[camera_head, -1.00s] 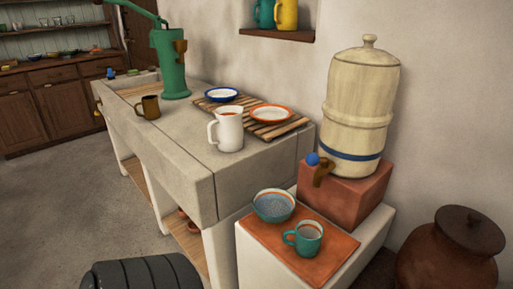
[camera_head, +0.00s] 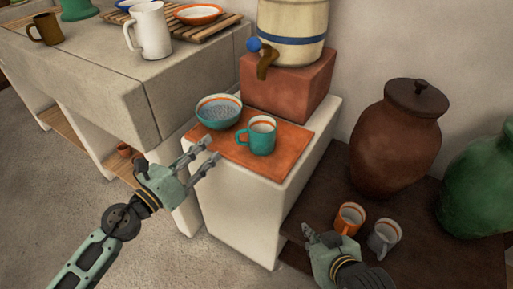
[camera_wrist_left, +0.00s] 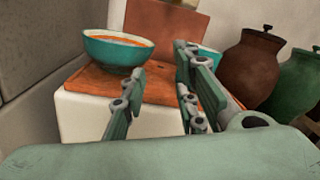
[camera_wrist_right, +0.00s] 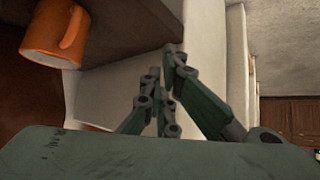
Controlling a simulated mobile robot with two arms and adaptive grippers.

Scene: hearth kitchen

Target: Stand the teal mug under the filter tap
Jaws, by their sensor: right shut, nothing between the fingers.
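The teal mug (camera_head: 262,139) stands upright on the orange tile (camera_head: 285,150), handle towards the left. In the left wrist view it is mostly hidden behind a finger, with a bit of its rim (camera_wrist_left: 208,53) showing. The filter tap (camera_head: 266,66), brown with a blue knob (camera_head: 254,44), juts from the cream filter (camera_head: 290,30) above and behind the mug. My left gripper (camera_head: 213,148) is open and empty, left of the mug at the tile's front-left edge, apart from it. My right gripper (camera_head: 308,233) is shut and empty, low at the right, near an orange mug (camera_head: 349,218).
A teal bowl (camera_head: 219,112) sits on the tile left of the mug. The filter rests on a red block (camera_head: 290,85). A grey mug (camera_head: 384,238), a brown jar (camera_head: 395,145) and a green jar (camera_head: 475,185) stand at the right. A stone counter (camera_head: 120,80) lies left.

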